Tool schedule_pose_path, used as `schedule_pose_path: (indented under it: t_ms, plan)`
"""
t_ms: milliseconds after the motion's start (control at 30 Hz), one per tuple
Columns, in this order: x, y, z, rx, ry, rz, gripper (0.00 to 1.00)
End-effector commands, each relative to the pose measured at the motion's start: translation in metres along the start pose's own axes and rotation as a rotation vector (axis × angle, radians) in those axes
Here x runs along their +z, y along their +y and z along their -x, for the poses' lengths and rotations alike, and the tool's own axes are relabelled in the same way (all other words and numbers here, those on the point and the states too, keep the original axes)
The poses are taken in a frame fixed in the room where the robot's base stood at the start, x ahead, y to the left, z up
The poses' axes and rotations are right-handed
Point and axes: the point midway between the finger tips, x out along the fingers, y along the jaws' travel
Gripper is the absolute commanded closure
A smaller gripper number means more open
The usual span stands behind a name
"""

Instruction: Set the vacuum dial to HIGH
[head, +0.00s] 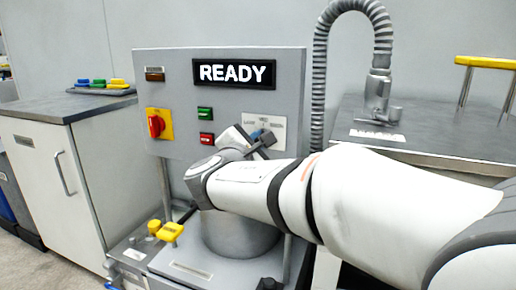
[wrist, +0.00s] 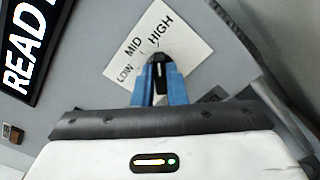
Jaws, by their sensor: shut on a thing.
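The vacuum dial (wrist: 158,66) is a black knob with a white line, on a white plate (wrist: 182,32) marked LOW, MID and HIGH. In the wrist view its white line points up the picture, roughly toward the word HIGH. My gripper (wrist: 159,84) has its two blue fingers shut on the knob, one on each side. In the head view the plate (head: 278,123) shows on the grey panel's lower right, and my gripper (head: 262,139) is in front of it. The knob is hidden there.
The panel carries a READY display (head: 234,73), a red switch on yellow (head: 157,124), a green button (head: 205,113) and a red button (head: 206,139). A grey hose (head: 320,75) stands right of it. Yellow knobs (head: 170,231) sit below.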

Motion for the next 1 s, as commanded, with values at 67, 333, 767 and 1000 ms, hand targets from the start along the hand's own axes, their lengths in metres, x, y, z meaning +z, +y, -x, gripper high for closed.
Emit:
schedule_pose_path:
  t_ms: [67,333,767,1000]
  plan:
    - [-0.0016,-0.0008,0.0003,0.000,0.002,-0.011,1.00]
    - [-0.0010,0.0001,0.0004,0.000,0.004,-0.022,1.00]
    - [-0.0007,0.0001,0.0003,0.000,0.002,-0.021,0.68]
    - [0.0003,-0.0005,0.0001,0.000,0.001,-0.020,0.66]
